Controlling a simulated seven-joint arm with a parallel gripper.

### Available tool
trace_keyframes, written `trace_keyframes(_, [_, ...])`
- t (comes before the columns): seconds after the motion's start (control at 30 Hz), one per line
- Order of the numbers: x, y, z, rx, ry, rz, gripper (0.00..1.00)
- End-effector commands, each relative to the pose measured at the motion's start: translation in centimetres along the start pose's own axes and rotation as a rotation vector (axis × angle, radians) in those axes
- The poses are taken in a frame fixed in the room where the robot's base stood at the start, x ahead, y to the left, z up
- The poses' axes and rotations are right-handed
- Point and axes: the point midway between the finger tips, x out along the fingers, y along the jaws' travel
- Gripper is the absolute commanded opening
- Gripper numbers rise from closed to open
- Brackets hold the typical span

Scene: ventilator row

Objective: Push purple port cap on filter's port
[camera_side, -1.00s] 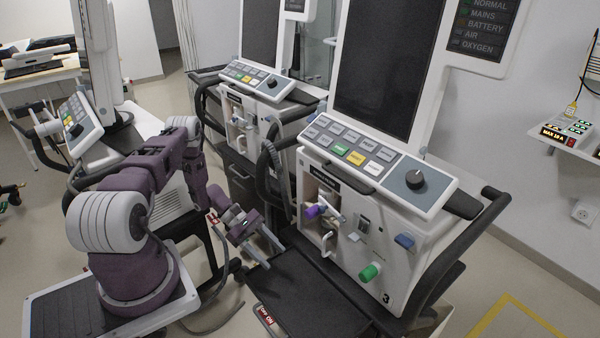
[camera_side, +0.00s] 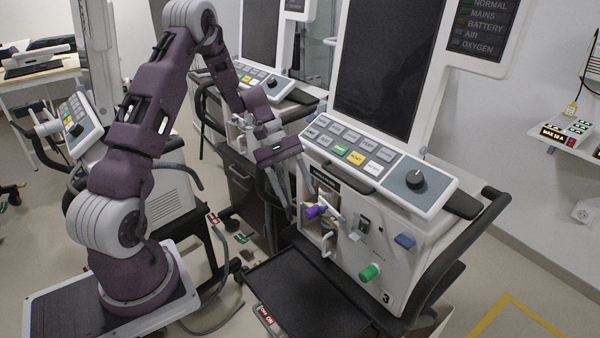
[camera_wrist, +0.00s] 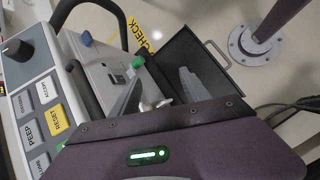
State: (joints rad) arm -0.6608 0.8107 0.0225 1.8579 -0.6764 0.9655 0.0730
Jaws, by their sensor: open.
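The purple port cap (camera_side: 313,211) shows in the side view at the left of the front ventilator's front face, by the open recess. A pale fitting, apparently the filter (camera_side: 329,216), is just right of it; I cannot tell how far the cap sits on its port. My gripper (camera_side: 299,202) is open and empty, its fingers pointing down just above and left of the cap. I cannot tell whether a finger touches it. In the wrist view the fingers (camera_wrist: 158,92) are spread, with a small whitish part between them. The cap is not visible there.
The front ventilator (camera_side: 385,240) carries a green knob (camera_side: 370,272), a blue part (camera_side: 404,241) and a keypad ledge (camera_side: 375,165) above the cap. A dark tray (camera_side: 310,295) lies below. A second ventilator (camera_side: 270,120) stands behind my arm.

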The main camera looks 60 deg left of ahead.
Motion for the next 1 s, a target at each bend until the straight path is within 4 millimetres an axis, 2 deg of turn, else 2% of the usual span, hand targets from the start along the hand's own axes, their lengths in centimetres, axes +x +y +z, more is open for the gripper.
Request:
trace_keyframes(0.3, [-3.3, 2.1, 6.9, 0.217, 0.093, -0.089, 0.54])
trace_keyframes(0.4, [-3.9, 2.3, 8.4, 0.263, 0.114, -0.107, 0.54])
trace_keyframes(0.57, [-4.4, 2.4, 9.8, 0.305, 0.133, -0.124, 0.54])
trace_keyframes(0.63, [-5.0, 2.6, 11.4, 0.356, 0.158, -0.140, 0.54])
trace_keyframes(0.67, [-5.4, 2.6, 12.7, 0.395, 0.177, -0.153, 0.54])
trace_keyframes(0.77, [-7.2, 1.8, 18.6, 0.588, 0.275, -0.212, 0.54])
trace_keyframes(0.8, [-7.8, 1.0, 21.2, 0.679, 0.324, -0.237, 0.54])
trace_keyframes(0.9, [-9.0, -2.1, 26.3, 0.888, 0.450, -0.287, 0.54])
trace_keyframes(1.0, [-9.6, -5.2, 29.3, 1.059, 0.567, -0.311, 0.54])
